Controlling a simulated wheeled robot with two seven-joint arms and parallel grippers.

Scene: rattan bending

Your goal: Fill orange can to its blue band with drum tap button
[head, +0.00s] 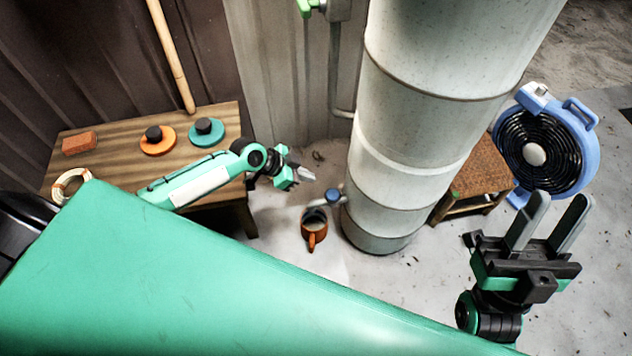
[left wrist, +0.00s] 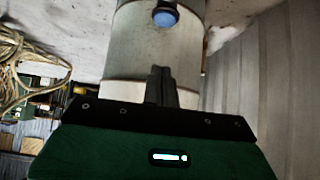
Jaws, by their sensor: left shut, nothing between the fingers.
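The orange can (head: 309,238) stands on the floor at the foot of the tall pale drum (head: 405,165), its handle towards me. Its inside looks dark with a paler surface; I cannot make out the level or a blue band. The blue tap button (head: 333,196) sticks out from the drum's left side, just above the can's right rim; it also shows in the left wrist view (left wrist: 165,18). My left gripper (head: 309,175) is shut and empty, above and left of the button and apart from it. My right gripper (head: 562,197) is open and empty at the right.
A wooden table (head: 100,130) at the left bears a brick (head: 79,143), an orange disc (head: 158,147), a teal disc (head: 206,139) and a pale ring (head: 71,185). A woven stool (head: 482,165) and blue fan (head: 575,140) stand right of the drum. Floor between is clear.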

